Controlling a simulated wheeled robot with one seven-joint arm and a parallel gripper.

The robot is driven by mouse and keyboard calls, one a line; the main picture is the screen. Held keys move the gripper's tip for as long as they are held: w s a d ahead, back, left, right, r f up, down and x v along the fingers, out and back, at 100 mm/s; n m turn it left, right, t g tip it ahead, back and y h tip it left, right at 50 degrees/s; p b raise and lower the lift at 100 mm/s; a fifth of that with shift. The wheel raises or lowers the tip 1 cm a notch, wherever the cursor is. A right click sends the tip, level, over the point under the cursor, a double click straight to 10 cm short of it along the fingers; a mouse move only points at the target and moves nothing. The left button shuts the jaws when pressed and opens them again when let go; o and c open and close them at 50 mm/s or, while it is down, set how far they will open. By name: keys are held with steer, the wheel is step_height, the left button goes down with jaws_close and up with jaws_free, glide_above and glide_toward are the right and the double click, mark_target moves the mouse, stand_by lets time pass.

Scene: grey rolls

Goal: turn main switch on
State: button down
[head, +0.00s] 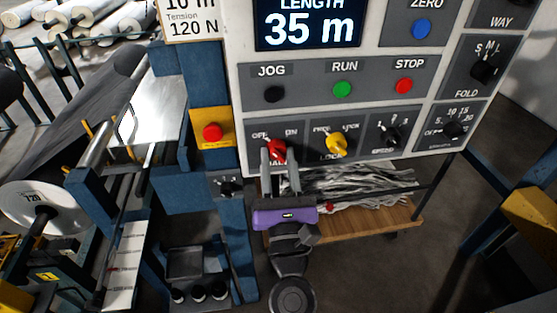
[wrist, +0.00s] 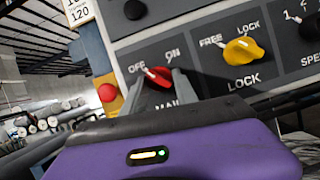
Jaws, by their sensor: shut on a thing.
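The main switch is a red rotary knob (head: 277,148) on the lower left panel of the control console, with OFF printed at its upper left and ON at its upper right. It also shows in the wrist view (wrist: 157,76), where its handle slants with its upper left end toward OFF. The lettering below it is partly hidden by my fingers. My gripper (head: 279,160), with its purple body below the console, reaches up to the knob. In the wrist view its two grey fingers (wrist: 158,84) are shut on the knob, one on each side.
A yellow LOCK knob (head: 337,144) sits close to the right, with a black speed knob (head: 387,136) beyond it. A red emergency button (head: 212,132) on a yellow box is to the left. JOG, RUN and STOP buttons (head: 342,89) are above. A wooden shelf (head: 395,219) lies below.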

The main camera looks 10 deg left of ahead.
steer(key=m+h, duration=0.1)
steer(key=m, duration=0.2)
steer(key=m+h, duration=0.2)
steer(key=m, duration=0.1)
steer(key=shift+a, duration=0.2)
steer(key=m+h, duration=0.1)
steer(key=m, duration=0.1)
steer(key=m+h+b, duration=0.1)
steer(key=m, duration=0.2)
steer(key=shift+a+r+g, duration=0.1)
steer(key=shift+g, duration=0.3)
steer(key=m+h, duration=0.1)
steer(key=m, duration=0.1)
steer(key=m+g, duration=0.1)
steer(key=m, duration=0.2)
steer(key=shift+s+r+h, duration=0.1)
steer(key=shift+r+h, duration=0.1)
steer(key=shift+h, duration=0.2)
steer(key=shift+r+m+g+p, duration=0.1)
steer(key=shift+m+g+p, duration=0.15)
steer(key=shift+m+g, duration=0.6)
steer(key=shift+m+g+p, duration=0.25)
steer(key=shift+m, duration=1.1)
steer(key=c, duration=1)
jaws_free()
steer(key=shift+o, duration=0.2)
